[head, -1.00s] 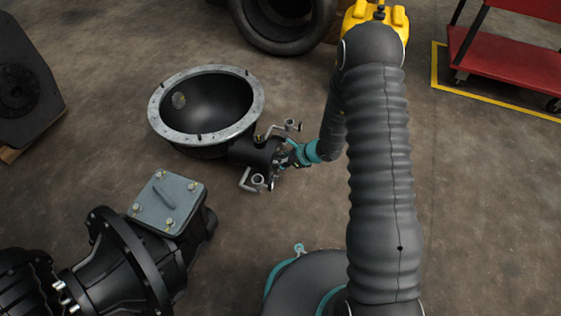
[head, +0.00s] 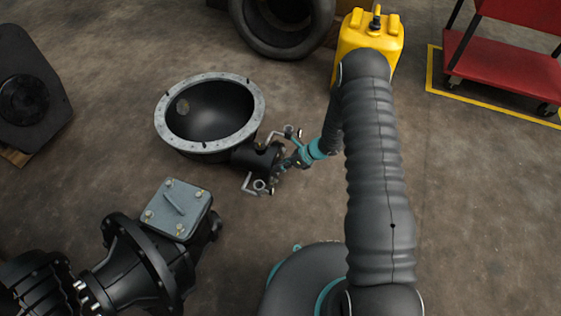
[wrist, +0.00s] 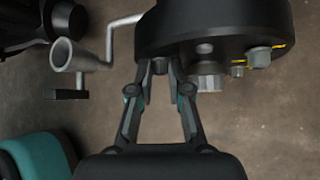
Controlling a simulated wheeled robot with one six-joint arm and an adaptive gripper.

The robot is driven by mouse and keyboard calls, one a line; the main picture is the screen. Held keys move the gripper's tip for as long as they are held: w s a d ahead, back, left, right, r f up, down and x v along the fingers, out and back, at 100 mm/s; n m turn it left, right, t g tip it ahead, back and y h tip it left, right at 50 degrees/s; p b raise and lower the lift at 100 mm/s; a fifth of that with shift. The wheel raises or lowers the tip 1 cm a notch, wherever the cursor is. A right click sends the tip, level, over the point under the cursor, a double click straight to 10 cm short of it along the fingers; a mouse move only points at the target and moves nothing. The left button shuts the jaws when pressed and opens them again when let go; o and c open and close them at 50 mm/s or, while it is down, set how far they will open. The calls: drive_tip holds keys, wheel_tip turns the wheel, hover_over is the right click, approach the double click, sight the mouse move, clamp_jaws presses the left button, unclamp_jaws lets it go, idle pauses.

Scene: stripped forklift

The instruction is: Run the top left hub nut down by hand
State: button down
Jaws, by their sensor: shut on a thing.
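The dark round hub (wrist: 215,28) fills the top of the wrist view, with its face toward my gripper. My gripper (wrist: 160,68) is shut at the hub's left part, on a hub nut that is mostly hidden between the fingertips. Another nut on a stud (wrist: 208,80) stands free to the right of the fingers, and a further nut (wrist: 260,57) sits near the hub's right side. In the head view the hub (head: 252,158) projects from the housing with the grey-rimmed bowl (head: 247,128). My gripper (head: 282,164) is at its right end there, small and partly hidden.
A bent lever with a tubular end (wrist: 62,54) lies left of the fingers; another bent lever (head: 250,183) shows below the hub. A gearbox with a grey cover (head: 177,207) lies at lower left. A yellow jug (head: 370,38) and red cart (head: 505,62) stand behind.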

drive_tip(key=shift+s+a+m+g, duration=0.15)
drive_tip(key=shift+m+g, duration=0.15)
drive_tip(key=shift+g, duration=0.2)
drive_tip(key=c, duration=1)
unclamp_jaws()
drive_tip(key=shift+s, duration=0.1)
drive_tip(key=v, duration=1.2)
drive_tip(key=shift+f, duration=0.15)
